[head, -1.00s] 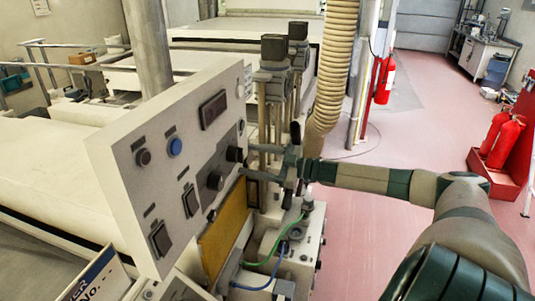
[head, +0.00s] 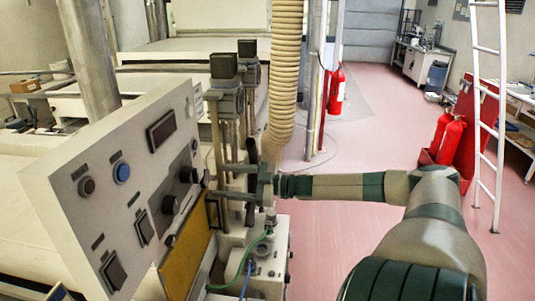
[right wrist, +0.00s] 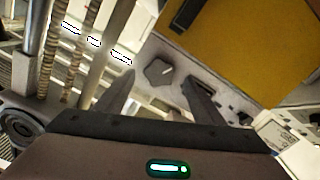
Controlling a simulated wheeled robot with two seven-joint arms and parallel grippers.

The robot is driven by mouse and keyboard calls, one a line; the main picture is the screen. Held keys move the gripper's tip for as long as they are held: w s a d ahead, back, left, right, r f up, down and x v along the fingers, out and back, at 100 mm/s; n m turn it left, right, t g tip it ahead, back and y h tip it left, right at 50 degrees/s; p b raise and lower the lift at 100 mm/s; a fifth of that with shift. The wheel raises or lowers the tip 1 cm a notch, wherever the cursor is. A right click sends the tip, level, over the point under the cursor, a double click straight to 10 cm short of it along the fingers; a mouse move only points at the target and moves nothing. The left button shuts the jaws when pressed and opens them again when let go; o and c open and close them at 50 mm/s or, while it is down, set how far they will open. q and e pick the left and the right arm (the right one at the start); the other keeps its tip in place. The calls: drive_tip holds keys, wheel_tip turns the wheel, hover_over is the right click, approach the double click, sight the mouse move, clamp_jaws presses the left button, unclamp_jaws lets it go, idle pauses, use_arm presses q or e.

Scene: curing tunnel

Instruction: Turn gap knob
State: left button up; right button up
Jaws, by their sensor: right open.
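The tilted white control panel (head: 118,185) stands at the left in the head view. It carries two dark knobs, an upper one (head: 189,175) and a lower one (head: 170,204); I cannot read which is the gap knob. My right gripper (head: 209,181) is at the panel's right edge, its fingers pointing at the upper knob. In the right wrist view a grey faceted knob (right wrist: 158,72) with a pale mark shows between the two spread fingertips of the gripper (right wrist: 159,79). The fingers look apart from it. My left gripper is not in view.
A yellow plate (head: 185,262) sits below the knobs. A ribbed hose (head: 281,80) hangs behind my gripper.

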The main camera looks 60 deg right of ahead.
drive_tip(key=p+v, duration=0.1)
drive_tip(key=v, duration=1.1)
drive_tip(key=shift+p, duration=0.4)
drive_tip(key=shift+s+d, duration=0.1)
idle(0.5)
